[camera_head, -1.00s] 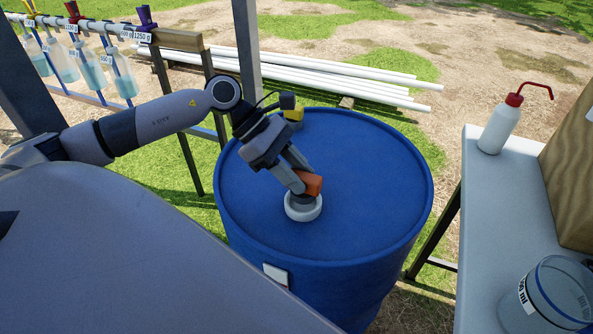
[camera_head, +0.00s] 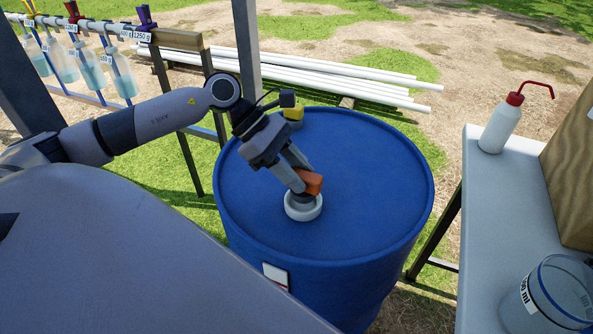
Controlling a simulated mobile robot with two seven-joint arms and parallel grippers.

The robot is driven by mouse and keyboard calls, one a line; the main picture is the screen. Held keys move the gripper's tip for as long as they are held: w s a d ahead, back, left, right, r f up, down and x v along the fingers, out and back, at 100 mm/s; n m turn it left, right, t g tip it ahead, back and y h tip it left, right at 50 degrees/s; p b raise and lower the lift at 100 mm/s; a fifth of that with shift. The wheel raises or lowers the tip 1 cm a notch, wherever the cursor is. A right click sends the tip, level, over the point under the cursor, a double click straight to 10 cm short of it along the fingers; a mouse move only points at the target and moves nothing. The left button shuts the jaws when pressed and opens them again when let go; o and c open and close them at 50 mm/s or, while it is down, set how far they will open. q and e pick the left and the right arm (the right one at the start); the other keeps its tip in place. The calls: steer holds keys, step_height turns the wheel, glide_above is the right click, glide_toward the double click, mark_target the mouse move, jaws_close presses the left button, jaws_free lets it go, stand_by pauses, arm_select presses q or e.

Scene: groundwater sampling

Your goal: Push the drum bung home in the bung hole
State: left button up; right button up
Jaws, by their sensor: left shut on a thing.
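The drum bung (camera_head: 313,183) shows an orange block at its top, held at the fingertips of my left gripper (camera_head: 303,183). The gripper comes down at a tilt from the upper left and is shut on the bung. A dark lower part sits right at the white ring of the bung hole (camera_head: 304,212) on the lid of the blue drum (camera_head: 365,170). The fingers and bung cover the hole's opening, so I cannot tell how deep the bung sits. My right gripper is not in view.
A yellow cap (camera_head: 294,113) sits at the drum's far rim. A pale table (camera_head: 490,215) to the right bears a wash bottle (camera_head: 500,125), a clear beaker (camera_head: 550,298) and a wooden box. A rail with hanging bottles stands upper left. The drum lid's right side is clear.

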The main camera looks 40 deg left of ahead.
arm_select(q)
steer(key=shift+b, duration=0.55)
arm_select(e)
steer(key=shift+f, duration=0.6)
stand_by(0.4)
arm_select(q)
steer(key=shift+f+b, duration=1.55)
steer(key=shift+b, duration=0.15)
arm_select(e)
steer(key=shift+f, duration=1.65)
arm_select(q)
steer(key=o, duration=1)
steer(key=shift+b+v, duration=0.3)
steer(key=shift+v, duration=3.3)
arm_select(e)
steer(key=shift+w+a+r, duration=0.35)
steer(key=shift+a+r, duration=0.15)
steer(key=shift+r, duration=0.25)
